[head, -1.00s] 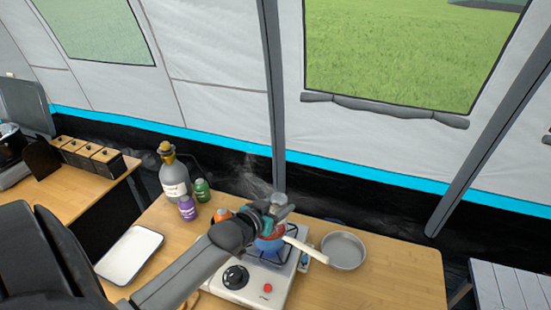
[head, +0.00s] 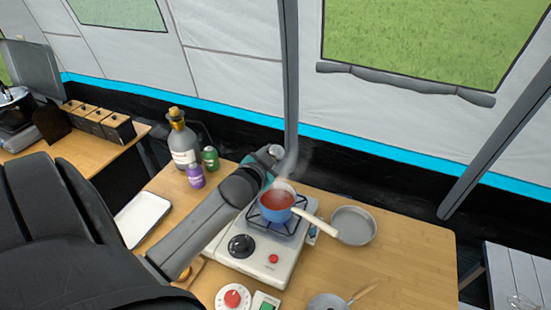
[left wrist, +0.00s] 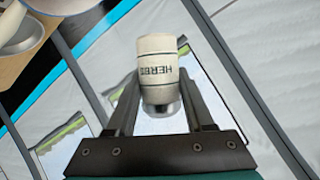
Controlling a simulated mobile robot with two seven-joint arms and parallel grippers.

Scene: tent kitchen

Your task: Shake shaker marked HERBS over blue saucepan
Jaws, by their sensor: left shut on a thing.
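The blue saucepan (head: 275,214) holds red sauce and steams on the burner in the head view, its pale handle pointing right. My left gripper (head: 268,158) is beyond the saucepan's back edge in that view, apart from it. It is shut on the herbs shaker (left wrist: 158,62), which is pale with a metal end and the word HERBS reading upside down in the left wrist view. Only a small pale part of the shaker shows in the head view (head: 276,151). My right gripper is not in view.
The white stove (head: 254,264) stands on the wooden table. A grey pan (head: 354,226) is right of it. A big bottle (head: 183,142), a green jar (head: 210,158) and a purple jar (head: 195,176) stand left. A tent pole (head: 290,80) rises close behind my gripper.

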